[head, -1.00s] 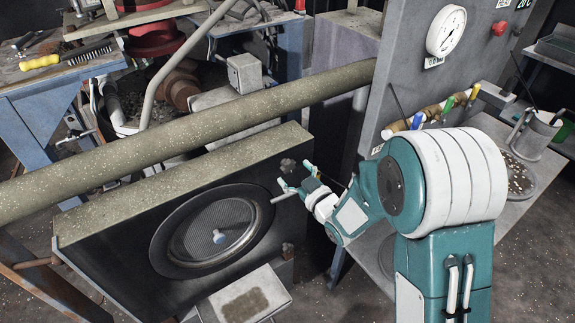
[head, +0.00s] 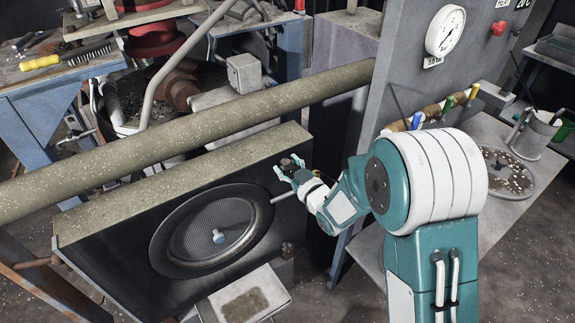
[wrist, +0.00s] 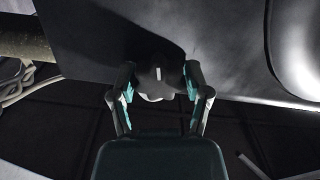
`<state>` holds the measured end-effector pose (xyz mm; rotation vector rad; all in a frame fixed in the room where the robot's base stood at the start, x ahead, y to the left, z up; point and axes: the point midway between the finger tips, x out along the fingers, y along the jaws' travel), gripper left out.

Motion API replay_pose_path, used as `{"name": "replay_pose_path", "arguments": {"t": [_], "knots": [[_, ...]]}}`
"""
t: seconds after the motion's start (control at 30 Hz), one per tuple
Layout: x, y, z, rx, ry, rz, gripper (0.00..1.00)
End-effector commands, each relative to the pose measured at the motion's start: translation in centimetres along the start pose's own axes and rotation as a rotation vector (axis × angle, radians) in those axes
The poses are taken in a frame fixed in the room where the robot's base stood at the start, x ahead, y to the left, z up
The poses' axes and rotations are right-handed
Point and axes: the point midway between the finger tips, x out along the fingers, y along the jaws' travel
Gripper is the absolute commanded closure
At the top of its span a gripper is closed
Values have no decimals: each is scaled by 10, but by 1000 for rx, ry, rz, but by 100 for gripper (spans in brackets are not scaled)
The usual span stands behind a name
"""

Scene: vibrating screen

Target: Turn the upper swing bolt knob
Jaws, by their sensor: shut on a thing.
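The upper swing bolt knob (head: 290,161) is a dark knob at the upper right corner of the black front panel. My gripper (head: 287,172) is at it, with its fingers around the knob. In the wrist view the dark knob (wrist: 160,76), with a small white mark, sits between the two fingertips (wrist: 158,88). The gripper is shut on it. The fingers and the wrist hide part of the knob in the head view.
A second knob (head: 287,250) is lower on the panel's right edge. A round mesh window (head: 215,232) fills the panel's middle. A thick pipe (head: 190,139) crosses above. A grey gauge cabinet (head: 418,75) stands right.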

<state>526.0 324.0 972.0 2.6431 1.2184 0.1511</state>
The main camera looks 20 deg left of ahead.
Motion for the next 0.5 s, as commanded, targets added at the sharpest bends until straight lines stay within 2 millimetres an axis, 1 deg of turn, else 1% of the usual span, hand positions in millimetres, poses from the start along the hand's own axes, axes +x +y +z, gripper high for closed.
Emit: {"name": "replay_pose_path", "arguments": {"t": [0.27, 0.5], "knots": [[0, 0, 0, 82, 1, -1, 85], [1, 1, 0, 261, 2, -1, 85]]}}
